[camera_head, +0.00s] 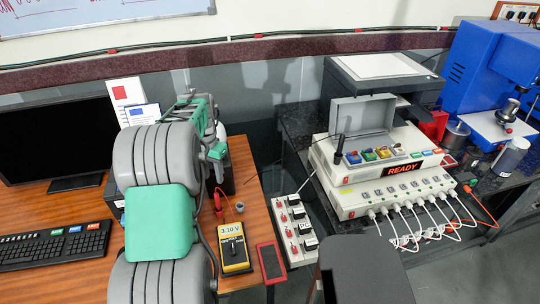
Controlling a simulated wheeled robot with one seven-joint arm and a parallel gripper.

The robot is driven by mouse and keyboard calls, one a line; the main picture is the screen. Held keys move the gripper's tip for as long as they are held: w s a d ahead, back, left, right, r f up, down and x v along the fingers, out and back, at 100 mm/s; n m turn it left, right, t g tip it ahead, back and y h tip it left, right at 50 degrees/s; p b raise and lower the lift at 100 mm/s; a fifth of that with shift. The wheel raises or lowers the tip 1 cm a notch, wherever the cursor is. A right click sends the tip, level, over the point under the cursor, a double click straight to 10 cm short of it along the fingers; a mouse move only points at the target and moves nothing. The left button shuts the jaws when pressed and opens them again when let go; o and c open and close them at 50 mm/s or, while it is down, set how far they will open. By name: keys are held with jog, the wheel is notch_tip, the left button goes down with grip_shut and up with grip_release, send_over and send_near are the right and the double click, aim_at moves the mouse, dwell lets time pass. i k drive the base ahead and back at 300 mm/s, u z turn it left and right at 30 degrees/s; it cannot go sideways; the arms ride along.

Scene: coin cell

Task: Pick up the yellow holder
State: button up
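A small yellow holder (383,152) sits in a row of coloured holders on top of the white tester, in front of its raised grey lid. A green holder (368,155) is on its left and a whitish one (398,149) on its right. My grey arm with green covers fills the left middle of the view, well to the left of the yellow holder. Its far end is at the back, partly hidden by the nearer links. I cannot make out the fingers of my gripper or whether they are open. Nothing touches the yellow holder.
The tester's display (403,168) reads READY; several white cables (420,220) hang in front. A yellow meter (233,248) reading 3.10 V and a red-edged device (270,262) lie on the wooden desk (252,190). A white switch strip (296,230) and blue machine (480,70) stand right.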

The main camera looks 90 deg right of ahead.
aim_at(384, 154)
jog(key=z, duration=4.3)
